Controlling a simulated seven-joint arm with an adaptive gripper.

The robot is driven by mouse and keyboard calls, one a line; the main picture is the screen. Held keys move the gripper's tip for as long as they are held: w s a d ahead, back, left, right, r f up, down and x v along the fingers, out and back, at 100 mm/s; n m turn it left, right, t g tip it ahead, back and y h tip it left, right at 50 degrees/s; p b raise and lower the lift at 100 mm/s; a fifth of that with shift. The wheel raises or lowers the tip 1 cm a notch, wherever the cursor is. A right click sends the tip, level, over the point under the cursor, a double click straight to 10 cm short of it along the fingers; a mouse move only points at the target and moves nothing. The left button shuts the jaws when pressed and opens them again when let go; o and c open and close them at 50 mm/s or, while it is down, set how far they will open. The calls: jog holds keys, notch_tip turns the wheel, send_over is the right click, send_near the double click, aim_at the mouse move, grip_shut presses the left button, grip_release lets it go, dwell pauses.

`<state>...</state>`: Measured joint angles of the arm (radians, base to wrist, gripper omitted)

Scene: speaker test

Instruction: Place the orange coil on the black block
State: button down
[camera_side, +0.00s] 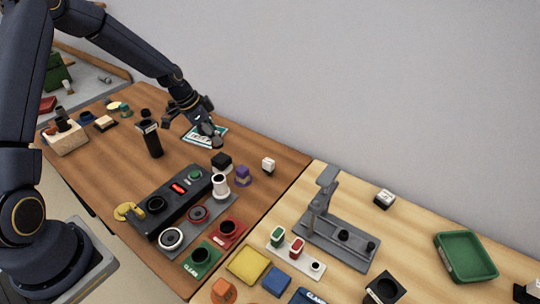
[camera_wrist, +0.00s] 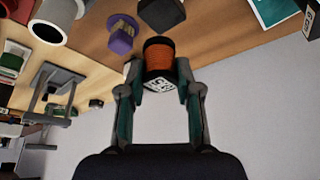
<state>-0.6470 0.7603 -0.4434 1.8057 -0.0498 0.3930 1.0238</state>
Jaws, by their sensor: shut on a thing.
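The orange coil (camera_wrist: 159,62) is between the two fingertips of my gripper (camera_wrist: 160,80) in the wrist view. It has orange winding, a black end and a white face with a printed code. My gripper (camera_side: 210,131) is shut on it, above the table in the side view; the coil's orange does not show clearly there. The black block (camera_side: 221,161) sits on the brown table just below and slightly right of my gripper. It also shows at the top edge of the wrist view (camera_wrist: 163,12), apart from the coil.
A purple piece (camera_side: 243,175) and a small white block (camera_side: 268,165) stand right of the black block. A white cylinder (camera_side: 220,186) and a dark console (camera_side: 172,200) are in front. A printed card (camera_side: 206,136) lies behind. A black upright cylinder (camera_side: 151,140) stands left.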

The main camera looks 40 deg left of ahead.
jog(key=shift+w+f, duration=0.4)
jog(key=shift+f, duration=1.55)
jog(key=c, duration=0.8)
grip_release()
jog(key=shift+f, duration=0.15)
